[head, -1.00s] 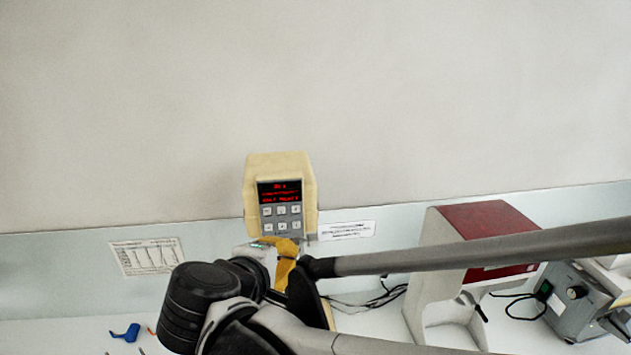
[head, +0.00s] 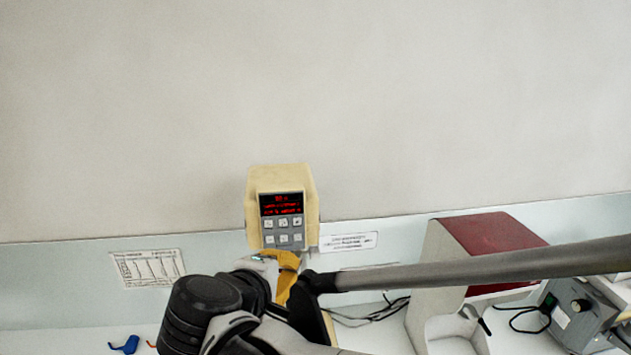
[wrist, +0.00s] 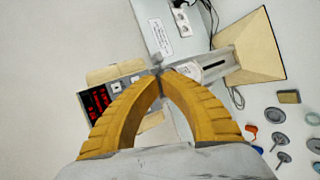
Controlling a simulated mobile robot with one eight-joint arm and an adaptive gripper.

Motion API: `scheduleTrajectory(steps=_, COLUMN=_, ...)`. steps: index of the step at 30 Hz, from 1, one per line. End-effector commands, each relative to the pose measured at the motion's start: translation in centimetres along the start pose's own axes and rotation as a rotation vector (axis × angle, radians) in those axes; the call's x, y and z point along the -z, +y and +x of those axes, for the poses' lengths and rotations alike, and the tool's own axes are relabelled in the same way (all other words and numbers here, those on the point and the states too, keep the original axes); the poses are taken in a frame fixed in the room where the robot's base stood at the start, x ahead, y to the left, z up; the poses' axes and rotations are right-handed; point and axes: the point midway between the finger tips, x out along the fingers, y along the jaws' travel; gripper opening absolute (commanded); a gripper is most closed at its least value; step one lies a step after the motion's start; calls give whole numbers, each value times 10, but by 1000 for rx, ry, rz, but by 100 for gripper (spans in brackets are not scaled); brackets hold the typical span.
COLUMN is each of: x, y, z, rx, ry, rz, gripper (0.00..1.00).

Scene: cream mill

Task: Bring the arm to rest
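The cream mill's housing (head: 283,180) stands against the wall panel in the head view, with a lit red display (head: 281,204) and grey buttons. The display text is too small to read. In the wrist view the display (wrist: 95,101) shows to the left of my gripper (wrist: 166,72). The two yellow fingers curve inward and their tips meet, with nothing visible between them. In the head view my gripper (head: 287,272) is just below the button panel and partly hidden by my arm. Whether the fingertips touch the mill cannot be told.
A cream funnel (wrist: 250,48) is beyond the fingers in the wrist view. Several small grey parts (wrist: 280,138) lie on the bench at right. A blue item (head: 125,345) lies at lower left.

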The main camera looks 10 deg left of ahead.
Motion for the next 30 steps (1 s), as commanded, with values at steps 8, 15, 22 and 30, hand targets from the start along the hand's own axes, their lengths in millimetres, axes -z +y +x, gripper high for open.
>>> scheduleTrajectory(steps=8, x=-33, y=-30, z=32, rx=62, ry=-26, rz=80, gripper=0)
scheduleTrajectory(steps=15, x=-131, y=-129, z=105, rx=253, ry=-95, rz=403, gripper=0)
scheduleTrajectory(steps=22, x=-208, y=-235, z=147, rx=388, ry=-143, rz=788, gripper=0)
scheduleTrajectory(steps=30, x=-261, y=-343, z=176, rx=452, ry=-167, rz=1242, gripper=0)
